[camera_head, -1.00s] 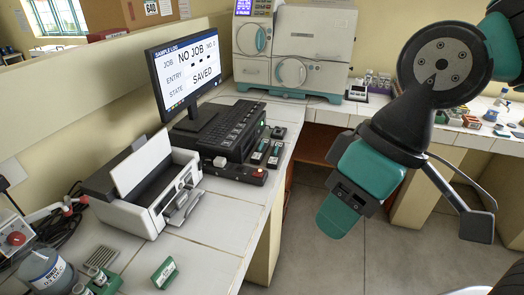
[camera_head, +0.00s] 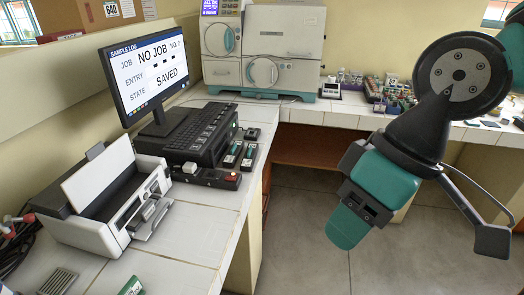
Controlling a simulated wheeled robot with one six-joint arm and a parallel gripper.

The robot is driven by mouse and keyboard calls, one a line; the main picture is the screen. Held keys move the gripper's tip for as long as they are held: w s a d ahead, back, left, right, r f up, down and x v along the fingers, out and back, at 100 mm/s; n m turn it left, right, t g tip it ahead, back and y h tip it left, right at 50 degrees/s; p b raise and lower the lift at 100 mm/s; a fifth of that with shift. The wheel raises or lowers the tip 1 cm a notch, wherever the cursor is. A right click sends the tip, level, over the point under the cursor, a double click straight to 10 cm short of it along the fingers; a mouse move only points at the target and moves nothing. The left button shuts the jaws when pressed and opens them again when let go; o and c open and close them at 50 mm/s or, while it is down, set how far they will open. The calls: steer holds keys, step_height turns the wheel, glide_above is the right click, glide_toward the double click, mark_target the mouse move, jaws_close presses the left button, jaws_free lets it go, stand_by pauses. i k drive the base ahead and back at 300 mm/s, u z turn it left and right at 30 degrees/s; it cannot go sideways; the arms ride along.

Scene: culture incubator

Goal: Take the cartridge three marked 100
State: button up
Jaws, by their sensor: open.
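Several small dark green-and-black pieces with pale labels, possibly cartridges, lie on the white tiled counter by the black keyboard unit (camera_head: 205,130). Two lie side by side, the left piece (camera_head: 233,155) and the right piece (camera_head: 249,156); another piece (camera_head: 252,134) lies behind them. A green piece with white marks (camera_head: 132,287) is cut off at the bottom edge. I cannot read a 3 or 100 on any. My gripper (camera_head: 348,226), teal and black, hangs over the floor to the right of the counter, open, well apart from these pieces. Nothing shows held in it.
A monitor (camera_head: 148,72) reads NO JOB, SAVED. A white printer (camera_head: 105,198) stands at the counter's left. A red-buttoned strip (camera_head: 208,178) lies before the keyboard unit. A white-and-teal incubator (camera_head: 285,50) stands behind. Racks and bottles (camera_head: 392,92) crowd the far counter. The floor between is clear.

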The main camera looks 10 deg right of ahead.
mark_target(231, 156)
steer(key=z, duration=0.85)
steer(key=i, duration=1.7)
steer(key=u, duration=2.95)
